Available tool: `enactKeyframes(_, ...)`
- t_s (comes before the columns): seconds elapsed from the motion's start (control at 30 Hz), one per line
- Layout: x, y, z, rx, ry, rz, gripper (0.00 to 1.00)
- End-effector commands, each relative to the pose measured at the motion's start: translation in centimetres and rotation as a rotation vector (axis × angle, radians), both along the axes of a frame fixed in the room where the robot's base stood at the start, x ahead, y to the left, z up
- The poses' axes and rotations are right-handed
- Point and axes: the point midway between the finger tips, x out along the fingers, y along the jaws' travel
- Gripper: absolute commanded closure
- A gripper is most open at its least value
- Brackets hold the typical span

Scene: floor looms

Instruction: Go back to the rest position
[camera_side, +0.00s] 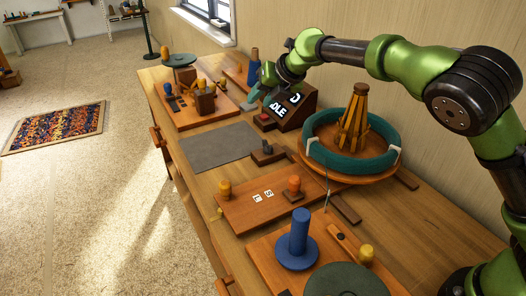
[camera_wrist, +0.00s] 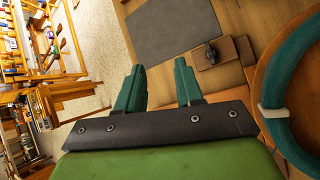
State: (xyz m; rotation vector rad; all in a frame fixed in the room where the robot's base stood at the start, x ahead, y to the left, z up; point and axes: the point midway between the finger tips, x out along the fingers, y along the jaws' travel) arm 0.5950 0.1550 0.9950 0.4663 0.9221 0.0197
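My green arm reaches from the right over the wooden bench (camera_side: 225,172). My gripper (camera_side: 255,98) has teal fingers and hangs above the back of the bench, just left of a dark slanted box with white letters (camera_side: 296,102). In the wrist view my gripper (camera_wrist: 160,85) has its two fingers apart, with nothing between them. In the side view the fingers are small, and I cannot tell whether they touch anything there.
A teal ring (camera_side: 322,170) surrounds a wooden frame at the bench's right. A grey mat (camera_side: 220,146) lies bare in the middle. A board with pegs (camera_side: 205,113) stands at the back. A blue spool (camera_side: 298,238) and an orange knob (camera_side: 294,184) are in front.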

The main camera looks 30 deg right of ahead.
Motion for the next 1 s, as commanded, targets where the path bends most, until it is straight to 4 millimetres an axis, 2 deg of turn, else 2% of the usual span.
enactKeyframes(0.07,1.1,-1.3,2.8,0.291,-0.103,-0.213,0.64)
enactKeyframes(0.13,1.4,-4.0,5.2,0.55,-0.175,-0.444,0.64)
enactKeyframes(0.23,-0.1,-9.4,7.5,0.892,-0.224,-0.825,0.64)
enactKeyframes(0.27,-1.1,-11.2,7.7,0.985,-0.225,-0.948,0.64)
enactKeyframes(0.33,-4.2,-14.8,7.4,1.179,-0.197,-1.236,0.64)
enactKeyframes(0.43,-10.0,-17.6,5.8,1.386,-0.091,-1.614,0.64)
enactKeyframes(0.5,-14.6,-18.0,4.5,1.486,0.019,-1.851,0.64)
enactKeyframes(0.57,-18.6,-17.5,3.5,1.549,0.13,-2.031,0.64)
enactKeyframes(0.6,-21.2,-16.8,3.0,1.58,0.211,-2.138,0.64)
enactKeyframes(0.7,-27.6,-14.5,2.2,1.635,0.418,-2.359,0.64)
enactKeyframes(0.8,-32.4,-12.3,2.0,1.678,0.584,-2.49,0.64)
enactKeyframes(0.9,-35.1,-11.2,2.2,1.74,0.659,-2.526,0.64)
enactKeyframes(0.93,-35.5,-11.1,2.4,-1.761,-0.658,2.513,0.64)
enactKeyframes(1.0,-36.0,-11.4,2.9,-1.809,-0.635,2.482,0.64)
